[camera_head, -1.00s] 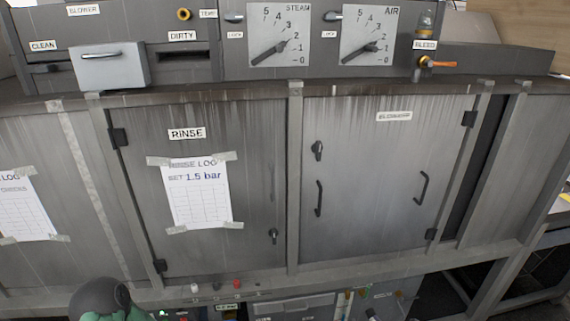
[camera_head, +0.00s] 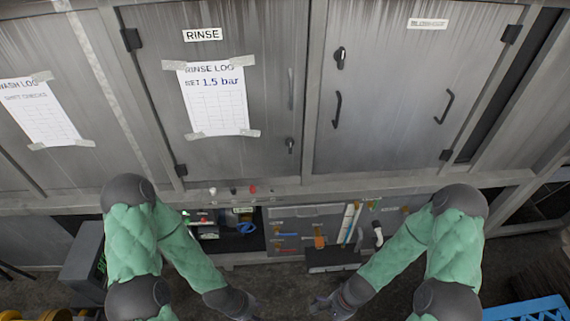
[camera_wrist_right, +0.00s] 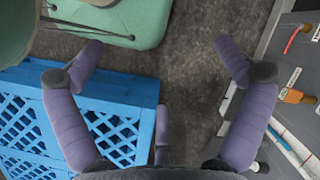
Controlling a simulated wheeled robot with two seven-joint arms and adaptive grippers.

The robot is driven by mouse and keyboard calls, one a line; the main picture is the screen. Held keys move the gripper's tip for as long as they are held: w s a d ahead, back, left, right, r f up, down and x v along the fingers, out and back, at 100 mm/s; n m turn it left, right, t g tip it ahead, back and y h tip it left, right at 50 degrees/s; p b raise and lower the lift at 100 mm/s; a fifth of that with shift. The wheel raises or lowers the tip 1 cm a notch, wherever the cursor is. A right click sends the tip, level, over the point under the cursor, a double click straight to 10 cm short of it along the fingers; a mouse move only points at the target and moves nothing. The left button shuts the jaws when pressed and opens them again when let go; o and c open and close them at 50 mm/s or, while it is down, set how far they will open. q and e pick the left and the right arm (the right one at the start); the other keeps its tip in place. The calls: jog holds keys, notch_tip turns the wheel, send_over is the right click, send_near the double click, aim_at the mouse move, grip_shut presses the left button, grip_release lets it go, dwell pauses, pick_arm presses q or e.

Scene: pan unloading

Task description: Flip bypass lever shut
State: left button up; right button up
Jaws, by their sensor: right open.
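No label reading bypass is legible, so I cannot tell which handle is the bypass lever. Under the cabinets, a grey lower panel (camera_head: 290,222) carries small labelled handles, including an orange one (camera_head: 319,242) and a white pipe (camera_head: 347,222). The right wrist view shows an orange handle (camera_wrist_right: 291,96) and a red one (camera_wrist_right: 293,38) at the right, beyond my right gripper's finger. My right gripper (camera_wrist_right: 158,50) has its purple fingers spread wide with nothing between them. My left gripper (camera_head: 241,306) hangs low in front of the panel; its fingers are not clear.
Cabinet doors with a rinse log (camera_head: 215,100) stand above the panel. A blue crate (camera_head: 528,312) lies on the floor at the lower right; it also shows in the right wrist view (camera_wrist_right: 30,95). Dark open floor (camera_head: 285,285) lies before the panel.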

jog(key=a+n, duration=0.1)
jog(key=n, duration=0.1)
jog(key=a+r+n+t, duration=0.1)
jog(key=n, duration=0.1)
jog(key=w+a+n+t, duration=0.1)
jog(key=n, duration=0.1)
jog(key=shift+a+r, duration=0.35)
jog(key=shift+r, duration=0.05)
